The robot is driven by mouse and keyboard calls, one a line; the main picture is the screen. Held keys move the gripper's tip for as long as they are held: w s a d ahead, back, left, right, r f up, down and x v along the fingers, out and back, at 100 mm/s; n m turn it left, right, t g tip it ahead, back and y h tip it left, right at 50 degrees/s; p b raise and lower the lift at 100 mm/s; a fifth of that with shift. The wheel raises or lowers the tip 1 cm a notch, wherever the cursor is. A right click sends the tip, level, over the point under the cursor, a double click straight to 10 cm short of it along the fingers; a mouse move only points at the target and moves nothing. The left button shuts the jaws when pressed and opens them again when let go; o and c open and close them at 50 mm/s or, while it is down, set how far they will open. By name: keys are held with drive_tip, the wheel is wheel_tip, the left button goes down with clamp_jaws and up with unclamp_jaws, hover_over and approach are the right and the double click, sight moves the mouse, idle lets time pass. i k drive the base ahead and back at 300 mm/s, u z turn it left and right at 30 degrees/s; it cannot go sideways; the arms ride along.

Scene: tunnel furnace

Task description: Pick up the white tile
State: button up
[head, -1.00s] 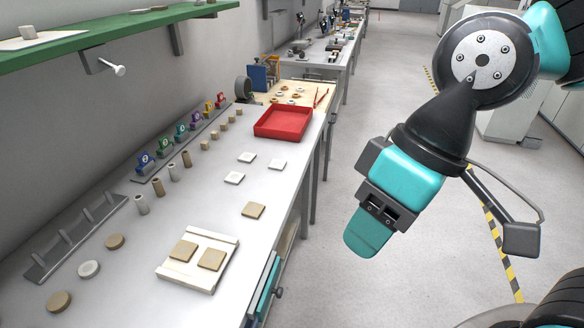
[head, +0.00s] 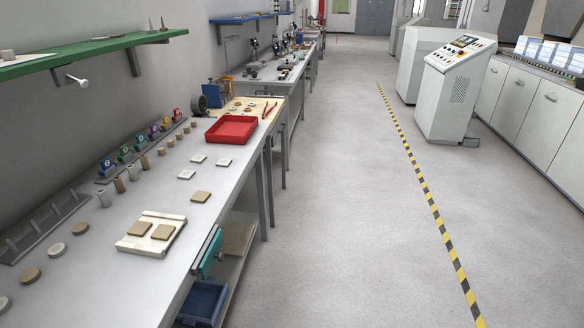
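Three small white tiles lie flat on the workbench (head: 110,285) in the head view. One white tile (head: 187,174) is nearest, a second (head: 224,162) is to its right and farther back, and a third (head: 198,158) is farthest. I cannot tell which one the task names. My gripper is out of view, so its state and distance from the tiles do not show.
A tan tile (head: 201,197) lies in front of the white tiles. A pale board (head: 129,242) bears two tan tiles. A red tray (head: 231,129) stands behind, and small cylinders line the left. A green shelf (head: 85,50) overhangs the bench.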

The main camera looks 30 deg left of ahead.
sight(221, 162)
drive_tip(key=z, duration=0.05)
drive_tip(key=i, duration=0.85)
drive_tip(key=u, duration=0.45)
drive_tip(key=i, duration=1.7)
drive_tip(key=u, duration=1.55)
drive_tip(key=i, duration=0.95)
drive_tip(key=u, duration=1.3)
drive_tip(key=i, duration=0.2)
